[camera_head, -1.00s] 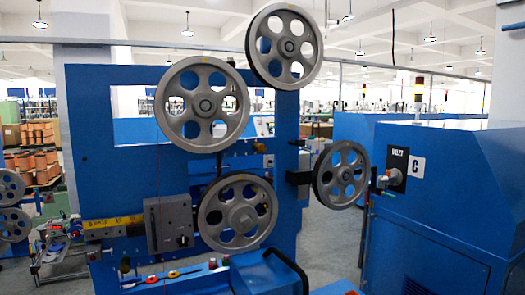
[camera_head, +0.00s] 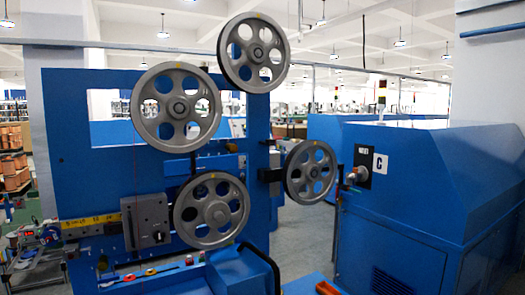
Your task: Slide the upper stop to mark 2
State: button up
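A blue machine panel (camera_head: 100,160) stands in front of me with several grey spoked pulleys, one upper-left pulley (camera_head: 176,107) among them. A yellow marked scale (camera_head: 90,222) runs along a bar at the panel's lower left; its marks are too small to read. A grey block (camera_head: 148,213) with a dark knob (camera_head: 158,237) sits at the scale's right end. I cannot tell which part is the upper stop or where mark 2 lies. My gripper is not in view.
A top pulley (camera_head: 253,52), a lower pulley (camera_head: 211,210) and a right pulley (camera_head: 308,171) stick out from the panel. A curved dark handle (camera_head: 262,256) juts up in front. A large blue cabinet (camera_head: 430,190) stands at the right. Grey floor (camera_head: 306,235) shows between panel and cabinet.

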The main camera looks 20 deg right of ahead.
aim_at(231, 148)
jog(key=z, duration=0.35)
jog(key=k, duration=0.55)
jog(key=z, duration=0.75)
jog(key=k, duration=0.4)
jog(key=z, duration=0.2)
jog(key=i, duration=1.1)
jog(key=u, duration=0.45)
jog(key=i, duration=0.6)
jog(key=u, duration=1)
jog(key=i, duration=0.7)
jog(key=u, duration=0.5)
